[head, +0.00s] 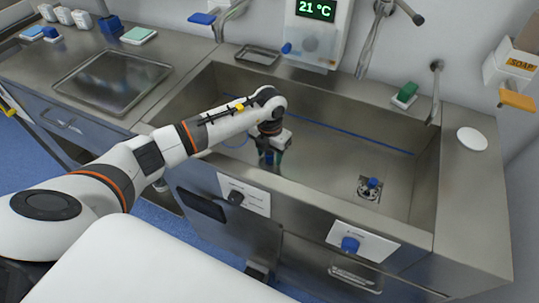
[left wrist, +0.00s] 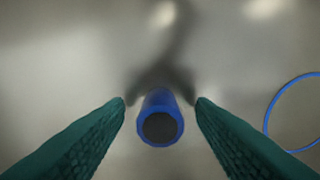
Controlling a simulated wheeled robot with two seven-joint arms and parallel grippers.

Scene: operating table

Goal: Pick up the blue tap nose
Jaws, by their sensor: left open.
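The blue tap nose (left wrist: 160,128) is a short blue cylinder with a dark round end, seen in the left wrist view. It is between the two green fingertips of my left gripper (left wrist: 161,103), with a narrow gap at each side. In the head view my left gripper (head: 270,159) points down inside the sink (head: 320,165), open, its fingers near the basin floor. There the tap nose is mostly hidden by the fingers. Whether it touches the basin floor cannot be told. My right gripper is not in view.
A thin blue hoop or tube (left wrist: 270,112) lies at the right in the left wrist view. A drain with a blue-topped part (head: 373,183) is at the sink's right. Walls of the steel sink surround the gripper. A metal tray (head: 113,78) lies on the left counter.

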